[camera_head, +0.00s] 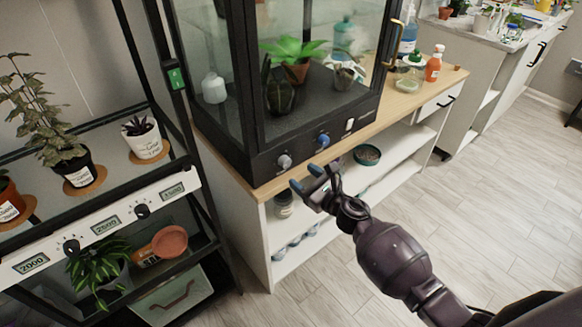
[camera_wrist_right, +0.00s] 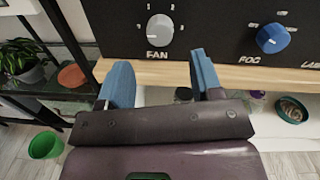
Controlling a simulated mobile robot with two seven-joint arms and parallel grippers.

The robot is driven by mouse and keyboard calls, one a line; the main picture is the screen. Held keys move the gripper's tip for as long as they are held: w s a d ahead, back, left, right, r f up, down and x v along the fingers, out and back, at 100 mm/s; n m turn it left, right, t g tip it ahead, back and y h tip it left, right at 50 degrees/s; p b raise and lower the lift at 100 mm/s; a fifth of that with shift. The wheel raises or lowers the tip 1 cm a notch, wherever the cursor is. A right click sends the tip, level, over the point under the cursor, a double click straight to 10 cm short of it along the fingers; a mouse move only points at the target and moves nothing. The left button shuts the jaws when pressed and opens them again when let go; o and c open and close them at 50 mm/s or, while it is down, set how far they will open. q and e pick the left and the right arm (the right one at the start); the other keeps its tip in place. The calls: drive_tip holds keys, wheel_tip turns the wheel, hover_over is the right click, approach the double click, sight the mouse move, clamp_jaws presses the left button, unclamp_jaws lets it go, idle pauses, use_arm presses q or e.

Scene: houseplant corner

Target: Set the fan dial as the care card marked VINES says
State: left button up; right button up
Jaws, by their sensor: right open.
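The fan dial (camera_head: 284,161) is a pale grey knob on the black front panel of the glass cabinet (camera_head: 335,133). In the right wrist view the fan dial (camera_wrist_right: 159,29) sits above the word FAN, with small white marks around it; I cannot tell for sure which mark it points to. My right gripper (camera_head: 307,179) is open and empty, its blue fingers just in front of and below the dial, apart from it. In the right wrist view its fingers (camera_wrist_right: 160,66) stand either side below the dial. No care card reading VINES can be made out. My left gripper is not in view.
A blue fog dial (camera_wrist_right: 272,38) is to the right of the fan dial on the same panel. The wooden counter edge (camera_head: 262,190) juts out below the panel. A black plant rack (camera_head: 185,115) with potted plants stands at left. The floor at right is clear.

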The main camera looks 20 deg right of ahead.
sight(288, 165)
drive_tip(key=x, duration=0.4)
drive_tip(key=shift+w, duration=0.35)
drive_tip(key=shift+w+a, duration=0.2)
drive_tip(key=shift+w, duration=0.15)
drive_tip(key=c, duration=0.9)
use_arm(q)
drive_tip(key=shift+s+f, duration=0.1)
use_arm(e)
drive_tip(key=shift+c, duration=0.2)
